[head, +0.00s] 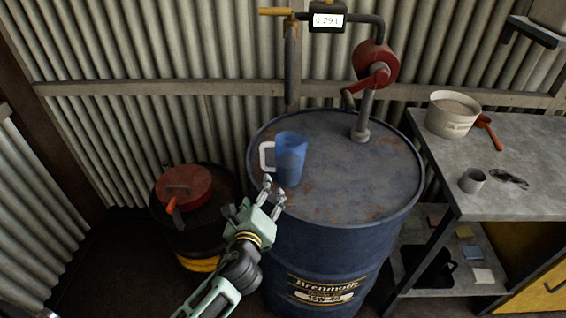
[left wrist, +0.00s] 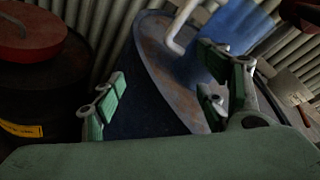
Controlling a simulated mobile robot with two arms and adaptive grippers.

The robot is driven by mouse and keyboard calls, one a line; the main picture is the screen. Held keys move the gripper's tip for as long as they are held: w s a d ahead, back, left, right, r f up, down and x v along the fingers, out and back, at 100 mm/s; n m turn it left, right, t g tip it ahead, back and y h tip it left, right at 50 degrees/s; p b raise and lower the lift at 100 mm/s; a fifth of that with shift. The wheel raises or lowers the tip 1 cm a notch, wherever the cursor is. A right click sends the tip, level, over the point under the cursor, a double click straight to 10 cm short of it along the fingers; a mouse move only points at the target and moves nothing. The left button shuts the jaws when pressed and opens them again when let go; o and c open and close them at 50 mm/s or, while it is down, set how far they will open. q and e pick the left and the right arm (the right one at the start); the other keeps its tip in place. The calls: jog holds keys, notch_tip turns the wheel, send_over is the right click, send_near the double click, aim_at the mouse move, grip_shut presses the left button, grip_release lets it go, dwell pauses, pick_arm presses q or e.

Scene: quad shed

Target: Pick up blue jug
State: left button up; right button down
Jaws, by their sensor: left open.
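A blue jug (head: 291,158) with a white handle stands upright on the top of a dark blue drum (head: 345,190), near its left front rim. My left gripper (head: 272,192) is open at the drum's left front rim, just in front of and below the jug in the head view. In the left wrist view, the jug (left wrist: 234,38) is at the upper right, partly hidden by the right finger, and its white handle (left wrist: 180,28) lies ahead and above between the fingers. The fingers of the left gripper (left wrist: 158,102) are apart with nothing held between them.
A red hand pump (head: 375,68) with a hose and nozzle rises from the drum's back. A metal bench (head: 500,180) at right holds a white bucket (head: 452,114) and a grey cup (head: 472,180). The drum top right of the jug is clear.

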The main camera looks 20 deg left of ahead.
aim_at(289, 158)
pick_arm(q)
jog(key=w+d+r+m+t+h, duration=0.1)
jog(key=m, duration=0.2)
jog(key=w+d+r+m+t, duration=0.1)
jog(key=w+r+m, duration=0.1)
jog(key=m, duration=0.1)
jog(key=w+d+r+m+h, duration=0.1)
jog(key=d+m, duration=0.1)
jog(key=m, duration=0.1)
jog(key=shift+w+r+m+t+h, duration=0.15)
jog(key=shift+w+m+t+h, duration=0.15)
jog(key=shift+w+t, duration=0.1)
jog(key=shift+w+d+r, duration=0.1)
jog(key=shift+w, duration=0.15)
jog(key=w, duration=0.7)
jog(key=shift+w, duration=0.25)
jog(key=shift+s, duration=0.1)
jog(key=c, duration=1.1)
jog(key=shift+c, duration=0.8)
jog(key=shift+r+p, duration=0.1)
jog(key=shift+p, duration=0.2)
